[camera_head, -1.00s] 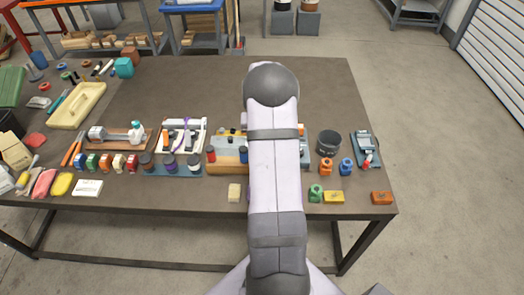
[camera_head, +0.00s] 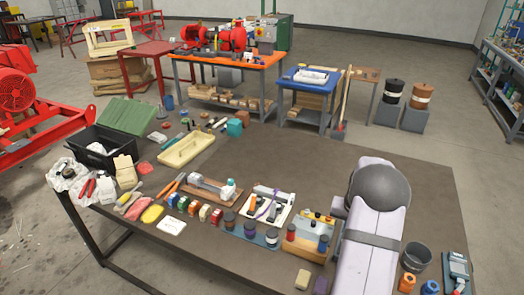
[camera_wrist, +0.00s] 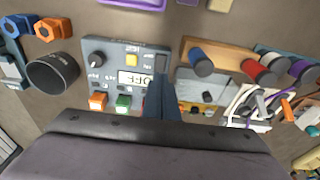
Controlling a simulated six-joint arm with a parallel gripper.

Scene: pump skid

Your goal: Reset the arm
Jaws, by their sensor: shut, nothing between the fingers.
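My arm (camera_head: 368,240) rises over the right part of the workbench (camera_head: 290,160) in the head view. It hides my gripper there, along with part of the bench. In the wrist view my gripper (camera_wrist: 163,85) shows as a narrow dark shape, its fingers together and nothing held. It points over a grey control panel (camera_wrist: 98,62) with a knob, a display, and orange and green parts along its near edge. I cannot tell how far above the panel the fingertips are.
A dark cup (camera_wrist: 52,73) stands left of the panel; a wooden block with coloured cylinders (camera_wrist: 225,57) is to its right. Bench items include a yellow tray (camera_head: 187,150) and black bin (camera_head: 103,147). The bench middle behind the item rows is mostly clear.

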